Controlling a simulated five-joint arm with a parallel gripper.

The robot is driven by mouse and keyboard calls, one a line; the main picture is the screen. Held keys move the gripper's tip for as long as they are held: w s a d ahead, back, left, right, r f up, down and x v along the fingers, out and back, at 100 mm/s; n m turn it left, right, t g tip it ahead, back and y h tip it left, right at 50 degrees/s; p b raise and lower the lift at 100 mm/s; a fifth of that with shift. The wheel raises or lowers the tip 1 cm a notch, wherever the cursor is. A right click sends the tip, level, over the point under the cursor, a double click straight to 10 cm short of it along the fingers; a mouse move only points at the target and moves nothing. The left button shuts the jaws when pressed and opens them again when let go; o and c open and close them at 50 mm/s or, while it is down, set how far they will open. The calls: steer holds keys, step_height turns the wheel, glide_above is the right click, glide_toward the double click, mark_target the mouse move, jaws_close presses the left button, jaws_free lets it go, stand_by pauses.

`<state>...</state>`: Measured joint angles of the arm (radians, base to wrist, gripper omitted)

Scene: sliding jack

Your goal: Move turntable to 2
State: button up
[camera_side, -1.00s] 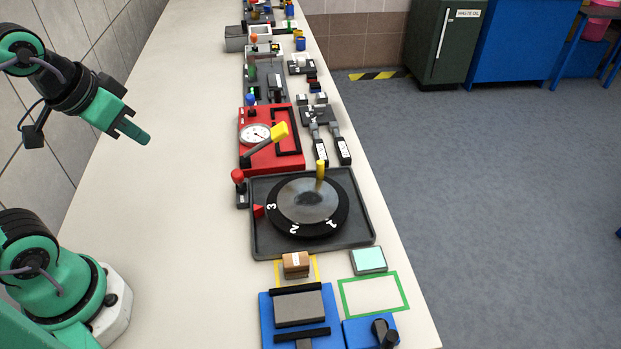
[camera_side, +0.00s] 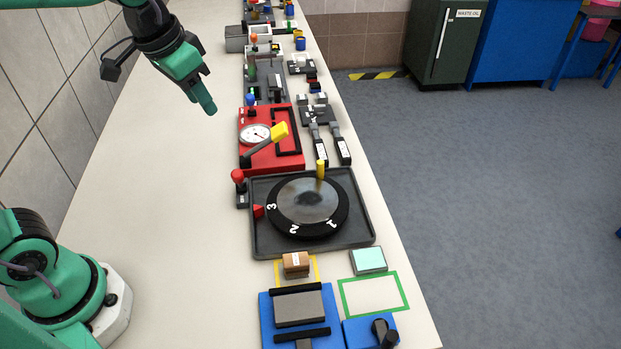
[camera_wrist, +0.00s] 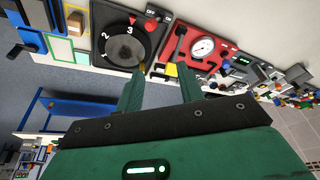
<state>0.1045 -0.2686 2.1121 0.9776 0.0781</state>
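The turntable (camera_side: 305,203) is a black dial with a grey metal top in a dark square tray (camera_side: 262,240). It carries white numbers 1, 2 and 3 and an upright yellow peg (camera_side: 320,169) at its far edge. A red pointer (camera_side: 258,211) sits at its left, closest to the 3; the 2 is at the near left. The turntable also shows in the wrist view (camera_wrist: 122,45). My gripper (camera_side: 209,106) is in the air left of the red gauge panel, apart from the turntable. In the wrist view its two fingers (camera_wrist: 162,76) are apart with nothing held.
A red-knobbed switch (camera_side: 239,182) stands at the tray's left corner. Behind it is a red panel (camera_side: 285,160) with a gauge and yellow-ended lever. Wooden and mint blocks and a blue fixture (camera_side: 268,325) lie in front. The bench left of these is clear.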

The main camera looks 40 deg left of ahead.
steer(key=w+d+f+m+g, duration=0.1)
steer(key=w+d+f, duration=0.15)
steer(key=w, duration=0.25)
steer(key=w+d+f+m+g, duration=0.1)
steer(key=w+d+f, duration=0.15)
steer(key=w, duration=0.35)
steer(key=m+g, duration=0.2)
glide_above(321, 162)
step_height(321, 162, down, 9)
steer(key=shift+s+a+f, duration=0.1)
steer(key=shift+a, duration=0.05)
steer(key=shift+f, duration=0.2)
steer(key=shift+f, duration=0.2)
steer(key=shift+f, duration=3.7)
jaws_close()
